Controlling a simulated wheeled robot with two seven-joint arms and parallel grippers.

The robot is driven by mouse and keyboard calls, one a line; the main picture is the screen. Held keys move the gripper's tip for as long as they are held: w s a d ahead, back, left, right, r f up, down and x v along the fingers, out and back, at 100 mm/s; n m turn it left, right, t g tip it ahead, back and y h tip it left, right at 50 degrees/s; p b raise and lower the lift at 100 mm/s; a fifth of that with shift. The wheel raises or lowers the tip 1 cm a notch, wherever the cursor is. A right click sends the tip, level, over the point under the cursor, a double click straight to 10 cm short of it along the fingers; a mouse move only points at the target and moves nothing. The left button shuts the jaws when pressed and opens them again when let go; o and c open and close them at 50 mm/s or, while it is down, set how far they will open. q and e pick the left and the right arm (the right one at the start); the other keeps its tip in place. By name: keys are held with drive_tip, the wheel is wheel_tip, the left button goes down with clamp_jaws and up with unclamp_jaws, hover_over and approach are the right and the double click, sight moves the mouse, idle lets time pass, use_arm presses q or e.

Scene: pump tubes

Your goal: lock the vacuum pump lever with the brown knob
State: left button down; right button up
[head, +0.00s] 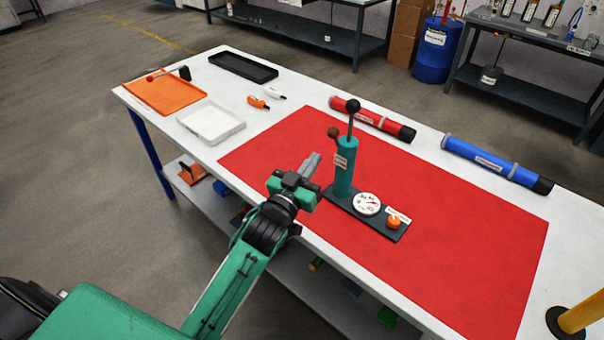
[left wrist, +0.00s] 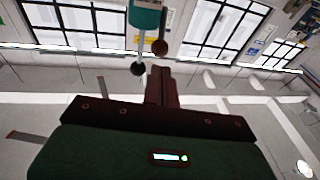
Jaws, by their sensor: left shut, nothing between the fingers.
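The vacuum pump has a teal cylinder (head: 344,173) standing upright on a dark base plate (head: 338,200) on the red mat. A black ball knob (head: 353,105) tops its upright rod. The brown knob (head: 333,132) sits on a short lever at the cylinder's upper left. My left gripper (head: 312,163) is shut and empty, left of the cylinder and below the brown knob, apart from it. In the left wrist view the shut fingers (left wrist: 161,88) point toward the pump, with the brown knob (left wrist: 160,47) and black knob (left wrist: 137,69) beyond them. My right gripper is not seen.
The base plate carries a gauge (head: 367,204) and an orange button (head: 394,222). A red tube (head: 365,117) and a blue tube (head: 490,160) lie behind the pump. A white tray (head: 211,124) and an orange tray (head: 165,95) are at left. The red mat (head: 470,245) is clear at right.

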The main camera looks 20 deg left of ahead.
sight(330, 136)
use_arm(q)
drive_tip(key=p+x, duration=0.1)
drive_tip(key=x, duration=0.3)
drive_tip(key=shift+w+d+r, duration=0.1)
drive_tip(key=shift+w, duration=0.05)
drive_tip(key=shift+x, duration=0.8)
drive_tip(key=shift+w, duration=0.1)
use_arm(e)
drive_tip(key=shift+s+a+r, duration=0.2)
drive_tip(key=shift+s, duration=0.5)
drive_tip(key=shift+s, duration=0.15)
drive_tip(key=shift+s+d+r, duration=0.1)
